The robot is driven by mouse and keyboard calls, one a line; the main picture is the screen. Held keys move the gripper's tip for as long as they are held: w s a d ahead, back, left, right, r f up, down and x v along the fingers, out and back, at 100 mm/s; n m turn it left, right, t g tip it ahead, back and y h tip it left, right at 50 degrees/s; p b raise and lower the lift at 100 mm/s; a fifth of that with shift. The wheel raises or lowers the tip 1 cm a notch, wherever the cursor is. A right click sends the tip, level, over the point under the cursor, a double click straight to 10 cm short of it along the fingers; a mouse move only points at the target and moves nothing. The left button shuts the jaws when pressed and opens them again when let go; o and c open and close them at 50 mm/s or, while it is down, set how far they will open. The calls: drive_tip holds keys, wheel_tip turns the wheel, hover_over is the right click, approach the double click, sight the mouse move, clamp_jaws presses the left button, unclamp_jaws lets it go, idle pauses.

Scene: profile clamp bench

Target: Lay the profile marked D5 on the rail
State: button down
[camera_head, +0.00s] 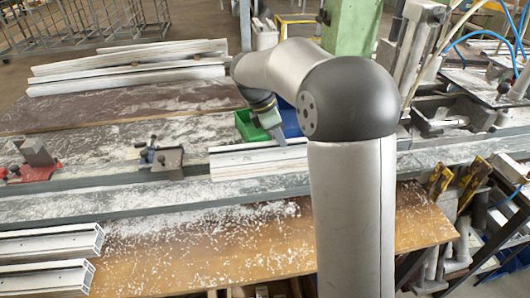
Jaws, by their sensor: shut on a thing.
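A short white profile (258,162) lies lengthwise along the grey metal rail (150,198), right of the small clamps. I cannot tell whether it rests fully on the rail or is held just above it. No D5 mark is readable on it. My gripper (279,138) reaches down from the upper left of my arm to the profile's top and is shut on it, near its right part. The fingertips are small and partly hidden. My arm hides the rail to the right of the profile.
A red clamp (34,166) and a grey clamp (163,156) stand on the rail to the left. Green (243,123) and blue (290,121) bins stand behind the profile. Long white profiles (130,75) lie at back left, two more (50,242) at front left. Chips cover the wooden board (190,262).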

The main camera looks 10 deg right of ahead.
sight(269, 144)
drive_tip(key=f, duration=0.1)
drive_tip(key=w+a+f, duration=0.1)
drive_tip(key=a+f, duration=0.1)
drive_tip(key=shift+w+a+f, duration=0.25)
drive_tip(key=shift+w+f, duration=0.05)
drive_tip(key=shift+f, duration=0.1)
drive_tip(key=shift+w+a+f+p, duration=0.1)
drive_tip(key=shift+f+p, duration=0.05)
drive_tip(key=shift+f, duration=0.7)
drive_tip(key=shift+a+f+p, duration=0.1)
drive_tip(key=shift+f+p, duration=0.05)
drive_tip(key=shift+f, duration=0.7)
drive_tip(key=shift+f, duration=0.15)
drive_tip(key=c, duration=1.3)
unclamp_jaws()
drive_tip(key=v, duration=1.2)
drive_tip(key=s+d+f+m+y, duration=0.1)
drive_tip(key=s+f+m, duration=0.2)
drive_tip(key=s, duration=0.7)
drive_tip(key=s+d+f+m+y, duration=0.1)
drive_tip(key=s+f+m+y, duration=0.1)
drive_tip(key=s+m, duration=0.6)
drive_tip(key=s+d+f+m+y, duration=0.1)
drive_tip(key=s+f+m, duration=0.3)
drive_tip(key=s, duration=1)
drive_tip(key=shift+d+f+m+t+y, duration=0.15)
drive_tip(key=shift+d+m+t+y, duration=0.25)
drive_tip(key=shift+m, duration=0.7)
